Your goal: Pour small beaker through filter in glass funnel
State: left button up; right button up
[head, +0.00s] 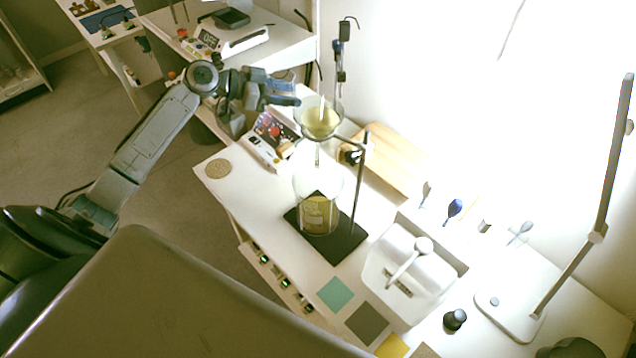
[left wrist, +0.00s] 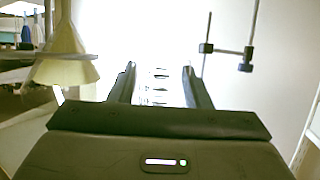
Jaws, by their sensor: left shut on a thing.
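The glass funnel (head: 325,127) sits in a ring on a stand, with a yellowish filter or liquid inside. It also shows at the left of the left wrist view (left wrist: 66,66). Below it, a round glass flask (head: 318,215) holds yellow contents on the dark stand base (head: 345,247). My left gripper (head: 290,95) is beside the funnel's upper left rim. In the left wrist view its fingers (left wrist: 160,88) are shut on a clear small beaker (left wrist: 160,80) with dark markings. The beaker is hard to make out in the head view, and its contents cannot be told. My right gripper is not in view.
The stand's rod (head: 359,190) rises right of the flask. A white tray (head: 400,275) and a desk lamp (head: 510,310) stand to the right. A cork mat (head: 217,169) lies left.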

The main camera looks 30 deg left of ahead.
pick_arm(q)
jog(key=shift+r, duration=0.15)
jog(key=w+a+r, duration=0.2)
jog(key=a+r, duration=0.2)
jog(key=r, duration=0.1)
jog(key=shift+a+b, duration=0.25)
jog(key=shift+b, duration=0.15)
jog(key=shift+f, duration=0.1)
dwell(0.4)
